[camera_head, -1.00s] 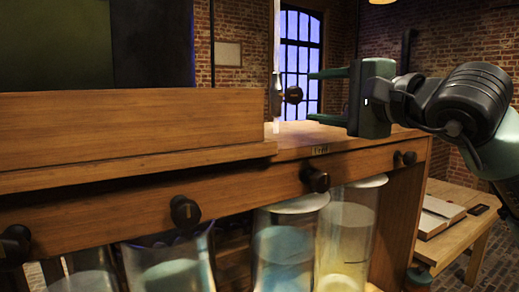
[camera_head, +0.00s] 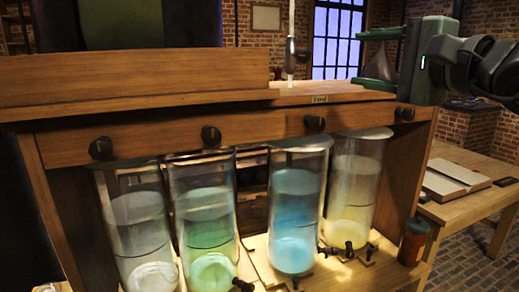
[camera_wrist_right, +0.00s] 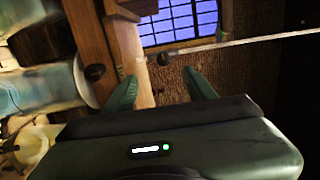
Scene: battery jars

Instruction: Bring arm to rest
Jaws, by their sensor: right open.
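My right gripper (camera_head: 375,58) is open and empty at the upper right of the head view, above the right end of the wooden cabinet (camera_head: 160,140). Its two green fingers point left toward an upright pale rod with a dark knob (camera_head: 291,48), with a clear gap between. The right wrist view shows the open fingers (camera_wrist_right: 160,88) with nothing between them. Battery jars stand in the cabinet: a clear one (camera_head: 140,235), a green one (camera_head: 207,215), a blue one (camera_head: 294,210) and a yellow one (camera_head: 352,190). My left gripper is not in view.
Several dark knobs (camera_head: 211,135) line the cabinet front. A wooden table (camera_head: 470,205) with an open book (camera_head: 452,180) stands at the right. A brown jar with a green lid (camera_head: 413,242) stands by the cabinet's right side. Open space lies above the table.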

